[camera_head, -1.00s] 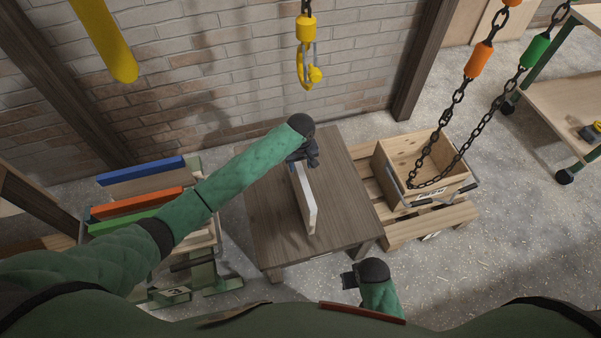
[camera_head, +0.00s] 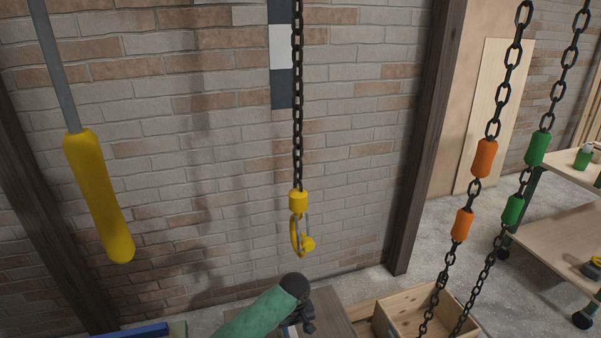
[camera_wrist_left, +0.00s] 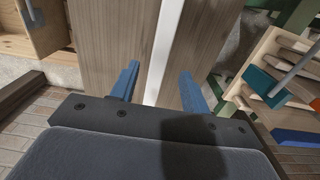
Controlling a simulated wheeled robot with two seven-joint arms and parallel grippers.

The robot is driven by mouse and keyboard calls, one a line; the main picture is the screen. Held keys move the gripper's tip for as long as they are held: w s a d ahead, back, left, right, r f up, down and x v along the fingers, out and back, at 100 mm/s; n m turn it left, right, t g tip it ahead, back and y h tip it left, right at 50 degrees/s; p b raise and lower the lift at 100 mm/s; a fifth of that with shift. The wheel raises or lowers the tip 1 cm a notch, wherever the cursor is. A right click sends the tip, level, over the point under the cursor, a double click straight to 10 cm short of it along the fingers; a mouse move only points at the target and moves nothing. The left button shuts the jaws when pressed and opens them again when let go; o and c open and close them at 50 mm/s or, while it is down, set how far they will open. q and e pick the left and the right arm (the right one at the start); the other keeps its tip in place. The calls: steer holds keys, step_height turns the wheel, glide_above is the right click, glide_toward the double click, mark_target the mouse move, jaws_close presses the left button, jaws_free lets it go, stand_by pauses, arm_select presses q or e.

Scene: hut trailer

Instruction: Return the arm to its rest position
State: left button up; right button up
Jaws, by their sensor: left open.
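My left arm comes in at the bottom of the head view, and my left gripper (camera_head: 303,320) is over the wooden table (camera_head: 335,305), partly cut off by the frame. In the left wrist view, the two blue fingers of my left gripper (camera_wrist_left: 160,88) are spread apart. A white board (camera_wrist_left: 160,50) shows edge-on between them, with a gap on each side. The brown table top (camera_wrist_left: 103,40) lies beyond. The board is not visible in the head view. My right gripper is out of view.
A yellow hook (camera_head: 302,235) hangs on a chain above my left gripper. A wooden crate (camera_head: 400,310) hangs or stands at right below chains with orange (camera_head: 485,158) and green (camera_head: 537,148) sleeves. A yellow handle (camera_head: 98,200) hangs at left. A brick wall stands behind.

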arm_select(q)
steer(key=shift+m+t+h, duration=0.3)
steer(key=shift+m+h, duration=0.5)
steer(key=s, duration=0.4)
steer(key=s+d, duration=0.1)
steer(key=s, duration=0.2)
steer(key=shift+d, duration=0.1)
steer(key=s+a+r+m+t+y, duration=0.15)
steer(key=s+a+r, duration=0.25)
steer(key=s+a, duration=0.8)
steer(key=s+a+r+m+t, duration=0.2)
steer(key=s+a+r, duration=0.3)
steer(key=s+a, duration=0.7)
steer(key=s+d+f+g, duration=0.1)
steer(key=d+f, duration=0.3)
steer(key=f, duration=0.6)
steer(key=s+d+f+g, duration=0.2)
steer(key=d+f, duration=0.3)
steer(key=f, duration=0.6)
steer(key=shift+s+h, duration=0.45)
steer(key=shift+s, duration=0.45)
steer(key=shift+w+a, duration=0.1)
